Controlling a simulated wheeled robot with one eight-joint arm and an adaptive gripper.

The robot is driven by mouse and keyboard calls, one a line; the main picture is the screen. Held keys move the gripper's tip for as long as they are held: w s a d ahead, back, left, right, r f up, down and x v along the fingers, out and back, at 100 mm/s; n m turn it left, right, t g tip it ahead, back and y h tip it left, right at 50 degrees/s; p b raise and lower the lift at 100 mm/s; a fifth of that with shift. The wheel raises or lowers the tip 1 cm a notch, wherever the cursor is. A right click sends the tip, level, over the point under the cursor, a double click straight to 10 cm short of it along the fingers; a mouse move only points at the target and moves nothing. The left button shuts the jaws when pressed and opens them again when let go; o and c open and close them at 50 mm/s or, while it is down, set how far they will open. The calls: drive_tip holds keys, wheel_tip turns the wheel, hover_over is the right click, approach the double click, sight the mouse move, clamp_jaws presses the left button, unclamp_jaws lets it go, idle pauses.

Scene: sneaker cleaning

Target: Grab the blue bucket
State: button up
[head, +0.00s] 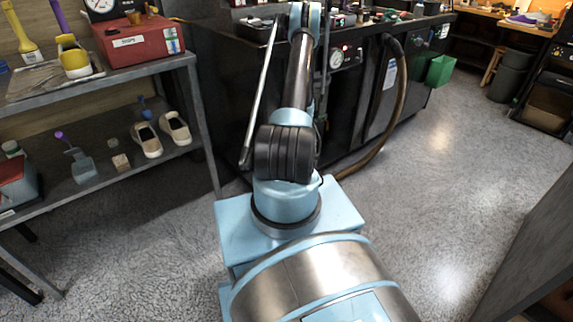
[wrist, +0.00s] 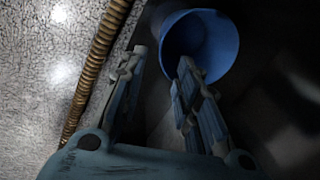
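The blue bucket (wrist: 222,38) shows in the wrist view, at the top right of centre. Its round open mouth faces the camera and its inside is dark. My gripper (wrist: 161,65) is open, with its two fingers spread apart. The bucket lies just beyond the fingertips, mostly beyond the right finger. The right fingertip overlaps the bucket's near rim in the picture, and I cannot tell whether they touch. In the head view the bucket and my gripper are hidden behind the arm and the dark workbench.
A brown ribbed hose (wrist: 95,70) runs along the left in the wrist view and hangs off the dark workbench (head: 350,110) in the head view. A grey shelf (head: 110,85) with shoes stands at left. A green bin (head: 440,70) hangs at the bench's right. Floor at right is clear.

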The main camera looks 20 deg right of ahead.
drive_tip(key=shift+w+a+f, duration=0.25)
drive_tip(key=shift+f, duration=2.35)
drive_tip(key=shift+w+a+f, duration=0.25)
drive_tip(key=shift+w+f, duration=0.05)
drive_tip(key=shift+f, duration=2.35)
drive_tip(key=shift+w+a+f, duration=0.25)
drive_tip(key=shift+f, duration=2.35)
clamp_jaws()
